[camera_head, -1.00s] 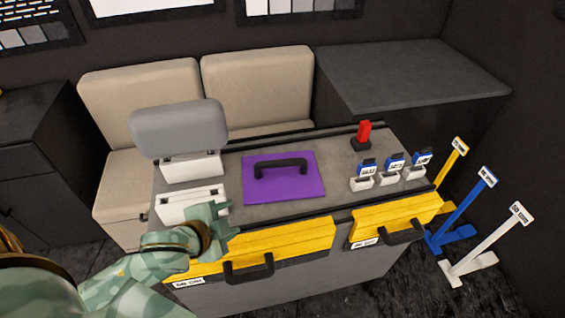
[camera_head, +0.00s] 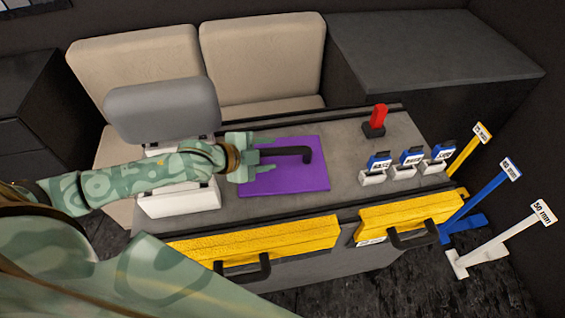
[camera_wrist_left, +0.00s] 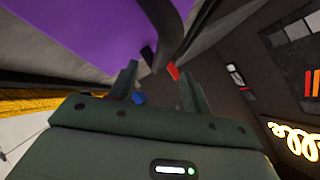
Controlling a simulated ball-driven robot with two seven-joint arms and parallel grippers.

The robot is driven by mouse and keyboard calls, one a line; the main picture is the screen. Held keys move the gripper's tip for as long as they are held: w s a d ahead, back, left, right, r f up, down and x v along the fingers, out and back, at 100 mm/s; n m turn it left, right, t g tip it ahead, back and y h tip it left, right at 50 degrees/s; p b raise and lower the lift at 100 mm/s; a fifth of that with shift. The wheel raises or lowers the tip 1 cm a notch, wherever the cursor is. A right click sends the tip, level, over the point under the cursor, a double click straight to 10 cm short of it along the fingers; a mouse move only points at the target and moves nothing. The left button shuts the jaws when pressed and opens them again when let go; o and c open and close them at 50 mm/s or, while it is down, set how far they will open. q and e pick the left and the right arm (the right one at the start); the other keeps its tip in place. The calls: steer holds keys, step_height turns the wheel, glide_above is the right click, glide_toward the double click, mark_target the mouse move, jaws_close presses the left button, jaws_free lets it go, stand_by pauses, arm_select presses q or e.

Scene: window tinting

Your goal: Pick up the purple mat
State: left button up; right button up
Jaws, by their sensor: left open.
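The purple mat (camera_head: 300,178) lies flat on the grey cabinet top, with a black handle (camera_head: 292,152) standing up from it. The mat also fills the upper left of the left wrist view (camera_wrist_left: 75,30), with the dark handle (camera_wrist_left: 168,35) near its edge. My left gripper (camera_head: 264,153) is over the mat's left part, at the left end of the handle, and hides that end. Its two fingers stand apart in the left wrist view (camera_wrist_left: 160,85). I cannot tell whether they touch the handle. My right gripper is out of view.
A red-topped object (camera_head: 377,118) and several blue-and-white holders (camera_head: 410,160) stand right of the mat. White boxes (camera_head: 178,200) and a grey rounded piece (camera_head: 163,110) are at the left. Yellow drawer fronts (camera_head: 265,242) with black handles line the front.

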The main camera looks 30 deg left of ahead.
mark_target(277, 153)
arm_select(q)
steer(key=shift+w+d+f, duration=0.2)
steer(key=shift+w, duration=0.1)
steer(key=shift+w+d+f, duration=0.1)
steer(key=shift+w+f, duration=0.05)
steer(key=b+x, duration=0.1)
steer(key=x, duration=0.3)
steer(key=shift+a+f+b, duration=0.15)
steer(key=shift+a+b, duration=0.1)
steer(key=shift+b, duration=0.15)
steer(key=shift+w+d+f, duration=0.15)
steer(key=shift+w+d, duration=0.05)
steer(key=shift+w, duration=0.2)
steer(key=shift+s, duration=0.1)
steer(key=shift+c, duration=0.6)
jaws_close()
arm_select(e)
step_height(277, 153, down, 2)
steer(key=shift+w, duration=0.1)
